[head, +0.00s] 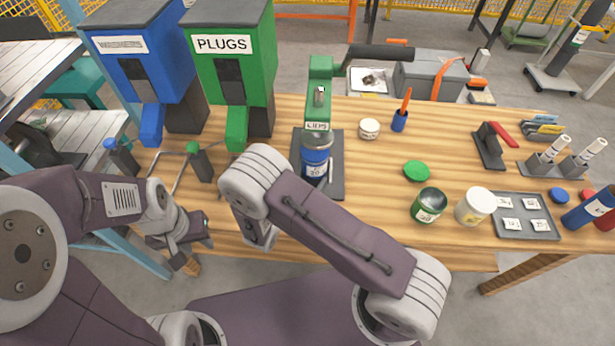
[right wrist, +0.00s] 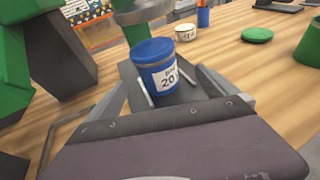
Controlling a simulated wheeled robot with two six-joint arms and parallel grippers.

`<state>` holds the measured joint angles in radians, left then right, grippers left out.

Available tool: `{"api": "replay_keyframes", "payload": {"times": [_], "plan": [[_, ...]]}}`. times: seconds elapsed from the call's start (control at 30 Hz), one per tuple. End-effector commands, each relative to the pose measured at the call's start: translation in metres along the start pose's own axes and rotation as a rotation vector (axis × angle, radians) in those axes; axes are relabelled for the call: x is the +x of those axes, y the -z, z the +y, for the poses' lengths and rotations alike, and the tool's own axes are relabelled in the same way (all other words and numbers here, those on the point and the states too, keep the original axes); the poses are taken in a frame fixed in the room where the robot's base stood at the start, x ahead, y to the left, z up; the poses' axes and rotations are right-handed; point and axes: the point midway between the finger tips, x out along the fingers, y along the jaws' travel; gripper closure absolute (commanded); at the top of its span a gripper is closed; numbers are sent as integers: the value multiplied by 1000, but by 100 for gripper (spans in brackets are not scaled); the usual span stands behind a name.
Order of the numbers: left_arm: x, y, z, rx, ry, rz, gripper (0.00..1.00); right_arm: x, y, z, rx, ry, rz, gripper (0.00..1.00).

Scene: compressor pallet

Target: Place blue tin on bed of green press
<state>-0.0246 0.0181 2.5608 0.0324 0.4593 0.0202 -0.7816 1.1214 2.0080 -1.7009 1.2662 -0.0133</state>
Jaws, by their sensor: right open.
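The green press (head: 320,85), labelled LIDS, stands at the back middle of the table over its dark bed (head: 336,180). The blue tin (head: 315,165) stands upright on this bed, under the press head. In the right wrist view the blue tin (right wrist: 157,68) has a blue lid and a white label. My right gripper (right wrist: 167,86) is open, its fingers on either side of the tin's lower part; I cannot tell if they touch it. In the head view its fingers are hidden by my arm. My left gripper (head: 195,235) hangs at the table's front left edge, away from the tin.
A blue dispenser (head: 135,50) and a green PLUGS dispenser (head: 230,55) stand at the left. Right of the press are a small white tin (head: 369,128), a green lid (head: 416,170), a green tin (head: 428,205), a cream tin (head: 474,206) and a grey tray (head: 525,228).

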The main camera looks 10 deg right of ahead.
Motion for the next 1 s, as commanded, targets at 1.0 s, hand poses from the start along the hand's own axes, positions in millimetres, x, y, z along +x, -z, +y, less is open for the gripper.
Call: {"api": "replay_keyframes", "payload": {"times": [1.0], "plan": [[-2,0,0,0,0,0,64,-118,-47,-161,2183,1441,559,3]]}}
